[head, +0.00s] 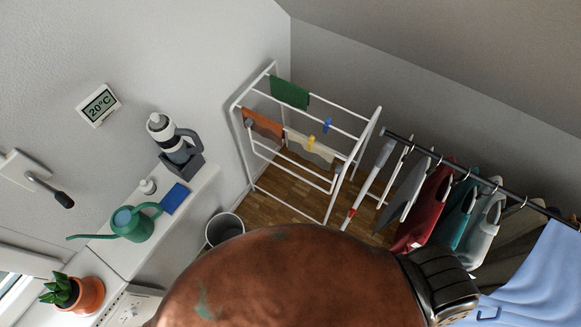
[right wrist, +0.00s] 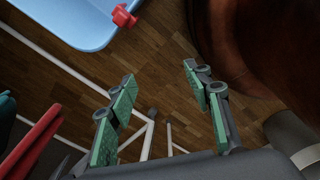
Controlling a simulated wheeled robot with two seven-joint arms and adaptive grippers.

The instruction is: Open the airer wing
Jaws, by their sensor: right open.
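The white wire airer (head: 340,107) stands on the wooden floor by the far wall in the head view. A green cloth (head: 289,93), an orange-brown cloth (head: 263,124) and a beige cloth (head: 312,150) hang over its rails. White rails also sit lower on its near side; I cannot tell for certain which of them form the wing. My right gripper (right wrist: 158,76) is open and empty in the right wrist view, with floor showing between its green-padded fingers. White rods (right wrist: 149,140) show beyond and below the fingers, apart from them. My left gripper is not in view.
A large brown rounded shape (head: 290,275) blocks the bottom of the head view. Clothes hang on a dark rail (head: 455,170) at the right. A counter at left holds a green watering can (head: 132,226). A grey bin (head: 224,228) stands on the floor.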

